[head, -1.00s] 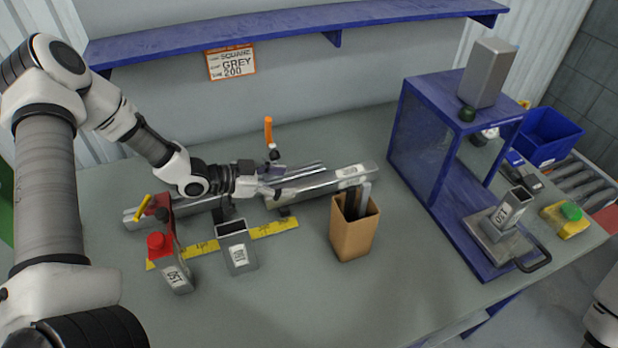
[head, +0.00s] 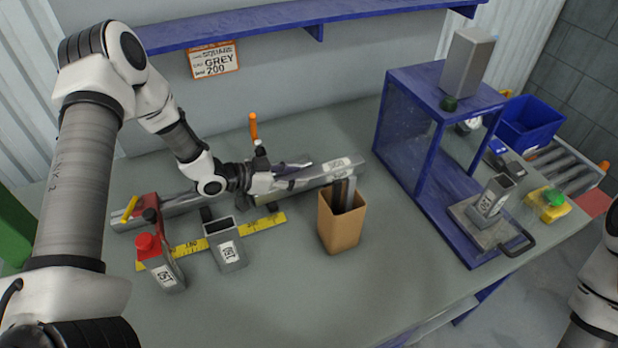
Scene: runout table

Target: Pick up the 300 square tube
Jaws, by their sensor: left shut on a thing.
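A long grey square tube (head: 347,173) with a white label, too small to read surely, lies along the back of the bench rail, its right end behind the cardboard box. My left gripper (head: 301,176) is shut on this tube, left of its label. The fingers hide part of the tube, and I cannot tell whether it is clear of its support. My right arm shows at the right edge, but its gripper is out of view.
A cardboard box (head: 341,232) with offcuts stands in front of the tube. A blue frame (head: 388,135) stands to the right. An orange-handled clamp (head: 254,130) rises behind the gripper.

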